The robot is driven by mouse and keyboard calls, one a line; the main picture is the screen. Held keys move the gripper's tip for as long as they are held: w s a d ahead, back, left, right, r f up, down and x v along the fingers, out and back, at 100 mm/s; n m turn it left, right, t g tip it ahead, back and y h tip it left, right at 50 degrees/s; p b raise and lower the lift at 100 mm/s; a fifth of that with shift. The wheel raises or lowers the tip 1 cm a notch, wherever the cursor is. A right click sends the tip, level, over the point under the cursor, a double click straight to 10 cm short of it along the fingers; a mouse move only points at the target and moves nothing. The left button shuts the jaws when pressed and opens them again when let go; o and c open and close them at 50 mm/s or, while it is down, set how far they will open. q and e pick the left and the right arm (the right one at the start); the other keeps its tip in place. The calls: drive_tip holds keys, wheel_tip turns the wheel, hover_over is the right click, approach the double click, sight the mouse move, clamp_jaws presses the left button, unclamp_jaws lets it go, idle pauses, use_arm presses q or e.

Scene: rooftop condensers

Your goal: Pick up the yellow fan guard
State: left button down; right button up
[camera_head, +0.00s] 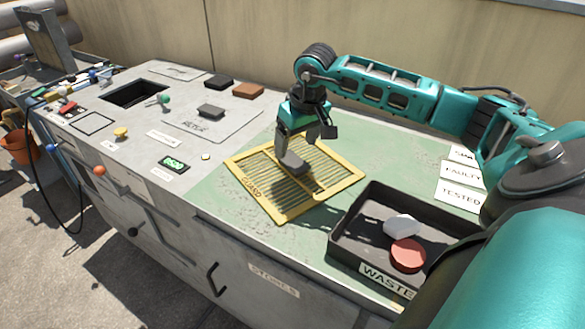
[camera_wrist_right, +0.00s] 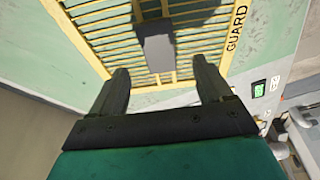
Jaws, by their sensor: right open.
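The yellow fan guard (camera_head: 320,185), a flat slatted grille marked GUARD, lies on the green mat of the bench. A dark grey block, its handle (camera_head: 291,162), sits near its middle. My right gripper (camera_head: 296,152) is above the guard by this handle; its fingers partly hide the handle's upper end. In the right wrist view the guard (camera_wrist_right: 190,50) fills the top, with the dark handle (camera_wrist_right: 159,50) ahead of the two spread, empty fingertips (camera_wrist_right: 162,75). My left gripper does not show.
A black WASTE tray (camera_head: 345,238) with a white piece and a red disc stands right of the guard. Dark and brown blocks (camera_head: 249,90) and a rectangular opening (camera_head: 133,94) are on the grey panel at left. TESTED and FAULTY labels lie at right.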

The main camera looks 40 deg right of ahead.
sight(293, 160)
drive_tip(key=shift+b+x, duration=0.5)
drive_tip(key=shift+x, duration=2.35)
drive_tip(key=shift+s+f, duration=0.15)
drive_tip(key=c, duration=1.3)
drive_tip(key=shift+c, duration=0.7)
